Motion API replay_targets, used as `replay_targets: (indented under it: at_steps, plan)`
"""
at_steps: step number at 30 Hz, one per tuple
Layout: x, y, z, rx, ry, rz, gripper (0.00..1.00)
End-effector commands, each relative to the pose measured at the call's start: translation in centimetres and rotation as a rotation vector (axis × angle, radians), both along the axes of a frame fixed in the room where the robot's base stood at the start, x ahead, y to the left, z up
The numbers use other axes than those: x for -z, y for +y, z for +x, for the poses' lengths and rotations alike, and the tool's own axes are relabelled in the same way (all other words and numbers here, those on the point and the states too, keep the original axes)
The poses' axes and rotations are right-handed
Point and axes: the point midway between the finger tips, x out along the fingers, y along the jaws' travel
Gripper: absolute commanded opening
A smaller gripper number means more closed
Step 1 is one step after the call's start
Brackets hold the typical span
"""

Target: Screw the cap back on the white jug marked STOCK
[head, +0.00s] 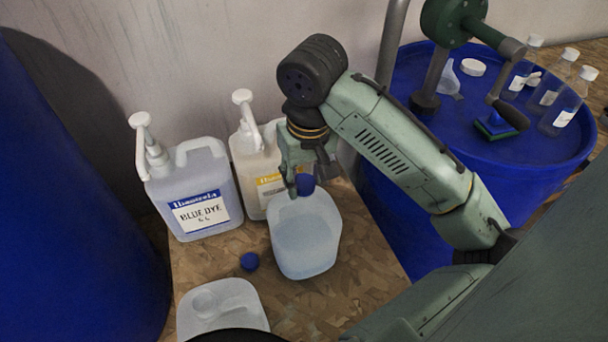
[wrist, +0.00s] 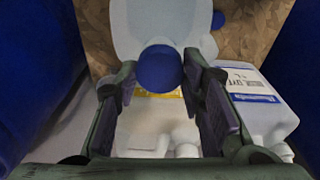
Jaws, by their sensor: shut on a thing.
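A translucent white jug (head: 304,240) with pale liquid stands on the wooden board in the middle of the head view. No STOCK marking can be read on it from here. A blue cap (head: 305,184) is at the jug's neck, under my gripper (head: 301,178). In the wrist view the round blue cap (wrist: 159,68) sits between the two fingers of my gripper (wrist: 160,75), which is shut on it. The jug's body (wrist: 155,18) shows beyond the cap. The cap hides the neck, so I cannot tell whether it is seated.
A pump jug labelled BLUE DYE (head: 197,195) and a yellow-labelled pump jug (head: 250,165) stand close behind. A loose blue cap (head: 249,261) lies left of the jug, near another pale jug (head: 222,312). A blue drum (head: 400,215) with bottles is at right.

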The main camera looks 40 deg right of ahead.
Motion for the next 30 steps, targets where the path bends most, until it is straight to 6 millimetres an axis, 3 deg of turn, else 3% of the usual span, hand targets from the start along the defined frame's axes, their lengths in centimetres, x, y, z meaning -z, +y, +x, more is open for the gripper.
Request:
replay_targets:
  at_steps: [11,21,30]
  plan:
    - [0.15,-0.03,0.00,0.015,0.000,-0.001,0.05]
    - [0.22,0.05,0.02,0.427,0.002,-0.002,0.04]
    - [0.25,0.07,0.01,0.504,0.002,0.000,0.04]
